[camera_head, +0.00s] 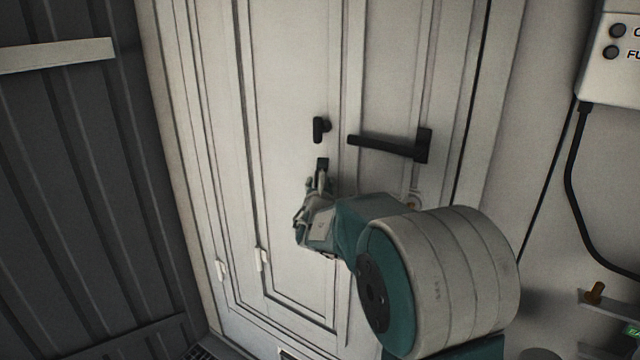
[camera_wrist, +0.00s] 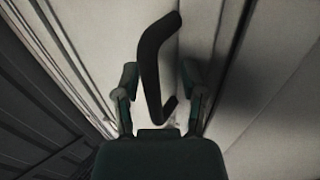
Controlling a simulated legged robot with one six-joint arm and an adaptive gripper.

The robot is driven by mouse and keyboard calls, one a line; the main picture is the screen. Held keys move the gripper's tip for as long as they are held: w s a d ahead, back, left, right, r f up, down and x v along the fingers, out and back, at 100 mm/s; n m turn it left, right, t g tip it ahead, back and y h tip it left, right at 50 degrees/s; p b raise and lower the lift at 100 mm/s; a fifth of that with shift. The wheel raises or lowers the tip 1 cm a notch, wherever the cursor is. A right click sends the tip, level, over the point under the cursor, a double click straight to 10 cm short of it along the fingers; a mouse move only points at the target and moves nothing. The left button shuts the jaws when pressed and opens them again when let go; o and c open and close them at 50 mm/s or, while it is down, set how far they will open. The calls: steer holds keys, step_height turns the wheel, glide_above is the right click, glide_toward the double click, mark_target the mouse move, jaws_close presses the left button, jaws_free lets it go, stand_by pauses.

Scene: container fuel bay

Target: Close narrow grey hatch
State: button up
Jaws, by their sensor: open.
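The narrow grey hatch (camera_head: 285,90) is a tall, pale panel with a raised border in the middle of the head view. It looks nearly flush with its surround; I cannot tell whether a small gap is left. A small black latch (camera_head: 320,128) sits near its right edge. My gripper (camera_head: 320,178) is in front of the hatch, below that latch, beside another small black part. In the wrist view a bent black handle (camera_wrist: 151,65) shows between the two spread fingers of my gripper (camera_wrist: 159,80). The fingers are open, and contact with the handle is not clear.
A black lever handle (camera_head: 390,147) is mounted right of the hatch. White hinges (camera_head: 261,259) show low on the left. A dark ribbed wall (camera_head: 70,180) stands at left. A control box (camera_head: 612,55) with a black cable (camera_head: 570,190) hangs on the right wall.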

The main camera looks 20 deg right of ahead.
steer(key=shift+s+a, duration=0.2)
steer(key=v, duration=1.1)
steer(key=shift+s, duration=0.3)
steer(key=shift+r, duration=0.1)
steer(key=s+d+f+m+g+h, duration=0.15)
steer(key=s+d+m+g, duration=0.3)
steer(key=s+m, duration=0.5)
steer(key=s+d+m+g+h, duration=0.2)
steer(key=s+d+m+g, duration=0.25)
steer(key=s+m, duration=0.45)
steer(key=s+a+f+m+g+y, duration=0.1)
steer(key=s+a+f+m+y, duration=0.1)
steer(key=s+a+m+y, duration=0.3)
steer(key=s+a+f+m+g+y, duration=0.1)
steer(key=s+a+f+m+y, duration=0.1)
steer(key=s+a+m+y, duration=0.2)
steer(key=s+a+m, duration=0.2)
steer(key=a+m, duration=0.2)
steer(key=shift+a+f+y, duration=0.3)
steer(key=shift+a+y, duration=0.05)
steer(key=shift+a, duration=0.05)
